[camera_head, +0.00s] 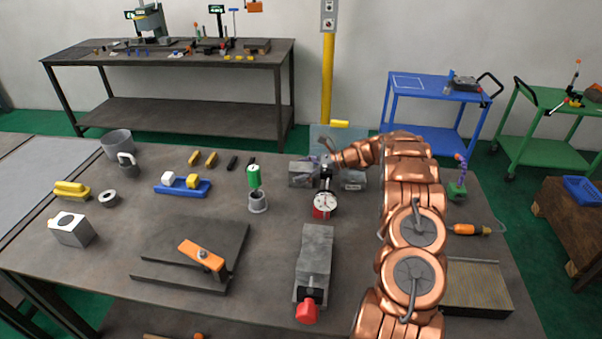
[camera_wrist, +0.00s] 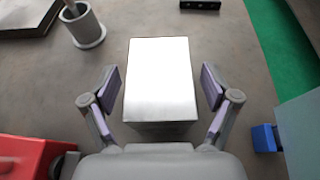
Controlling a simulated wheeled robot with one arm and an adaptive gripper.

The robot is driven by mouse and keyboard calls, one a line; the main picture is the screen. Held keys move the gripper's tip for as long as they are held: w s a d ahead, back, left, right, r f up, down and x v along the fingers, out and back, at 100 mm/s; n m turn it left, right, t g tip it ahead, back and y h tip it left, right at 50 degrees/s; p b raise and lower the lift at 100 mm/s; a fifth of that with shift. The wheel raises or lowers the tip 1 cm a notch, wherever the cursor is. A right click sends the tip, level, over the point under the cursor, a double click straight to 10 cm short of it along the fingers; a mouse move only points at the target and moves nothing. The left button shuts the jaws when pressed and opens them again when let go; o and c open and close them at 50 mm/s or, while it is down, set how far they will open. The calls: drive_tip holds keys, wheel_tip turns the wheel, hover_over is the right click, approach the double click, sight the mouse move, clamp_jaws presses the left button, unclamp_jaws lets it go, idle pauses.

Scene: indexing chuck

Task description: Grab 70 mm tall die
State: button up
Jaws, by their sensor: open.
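A grey metal block, which looks like the die, stands on the workbench in the head view (camera_head: 302,175). In the wrist view the die (camera_wrist: 160,75) has a bright, glaring top face and sits centred between my fingers. My gripper (camera_wrist: 161,88) is open, with one purple-padded finger on each side of the die and a visible gap on both sides. In the head view my gripper (camera_head: 315,160) is at the far right side of the die, partly over it. I cannot tell from these views how far below the block's top my fingertips are.
A pot with a green-handled tool (camera_head: 257,202) and a red dial gauge (camera_head: 325,204) stand close by on the near side. Another grey block (camera_head: 352,179) is to the right. A grey vise-like fixture (camera_head: 315,260) lies nearer. A translucent panel (camera_head: 335,138) is behind.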

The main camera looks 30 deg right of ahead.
drive_tip(key=shift+c, duration=0.2)
clamp_jaws()
idle(0.6)
